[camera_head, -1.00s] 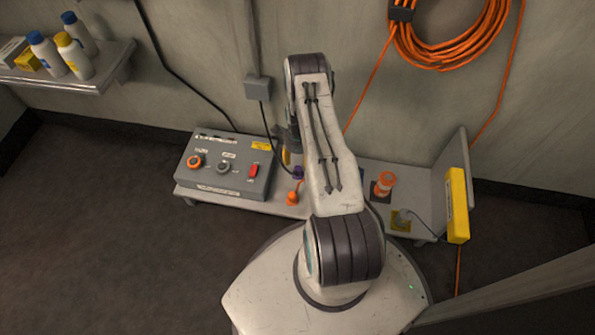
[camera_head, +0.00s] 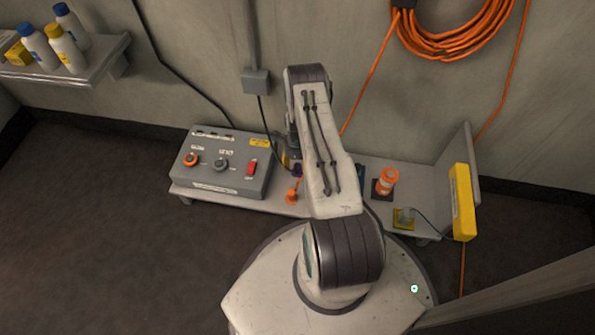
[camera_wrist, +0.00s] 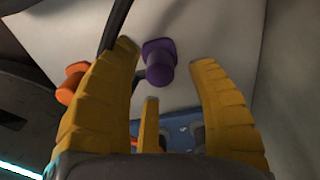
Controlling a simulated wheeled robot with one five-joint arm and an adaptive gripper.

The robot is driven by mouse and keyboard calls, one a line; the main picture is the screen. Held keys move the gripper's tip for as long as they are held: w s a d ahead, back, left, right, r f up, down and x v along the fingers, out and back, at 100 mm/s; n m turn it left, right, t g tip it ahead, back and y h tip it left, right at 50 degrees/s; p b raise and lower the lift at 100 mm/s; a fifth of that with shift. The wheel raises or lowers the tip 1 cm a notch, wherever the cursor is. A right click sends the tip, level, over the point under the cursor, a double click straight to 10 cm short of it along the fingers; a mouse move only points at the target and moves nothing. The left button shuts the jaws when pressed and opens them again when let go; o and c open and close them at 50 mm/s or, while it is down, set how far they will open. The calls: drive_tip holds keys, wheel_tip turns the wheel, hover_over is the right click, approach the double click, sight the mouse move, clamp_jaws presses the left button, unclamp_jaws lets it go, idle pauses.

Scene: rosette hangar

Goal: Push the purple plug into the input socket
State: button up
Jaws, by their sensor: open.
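The purple plug (camera_wrist: 159,65) shows in the wrist view at upper middle, between the spread yellow fingers of my gripper (camera_wrist: 166,56). The gripper is open, and I see gaps between the plug and the fingers. In the head view only a small part of the purple plug (camera_head: 297,170) shows beside my arm, on the bench. A blue panel (camera_wrist: 178,130) with dark round shapes shows behind the fingers in the wrist view. I cannot tell whether it holds the input socket.
An orange plug (camera_head: 291,197) stands near the purple one. A grey control box (camera_head: 222,163) is on the left of the bench (camera_head: 352,206). An orange cylinder (camera_head: 385,181), a grey plug (camera_head: 404,217) and a yellow box (camera_head: 463,201) are on the right.

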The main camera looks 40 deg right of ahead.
sight(297, 165)
drive_tip(key=shift+f+b, duration=1.25)
drive_tip(key=shift+f, duration=0.4)
drive_tip(key=shift+b, duration=0.4)
idle(0.4)
clamp_jaws()
idle(0.3)
drive_tip(key=shift+r, duration=0.2)
drive_tip(key=shift+r+p, duration=2)
drive_tip(key=shift+r, duration=0.85)
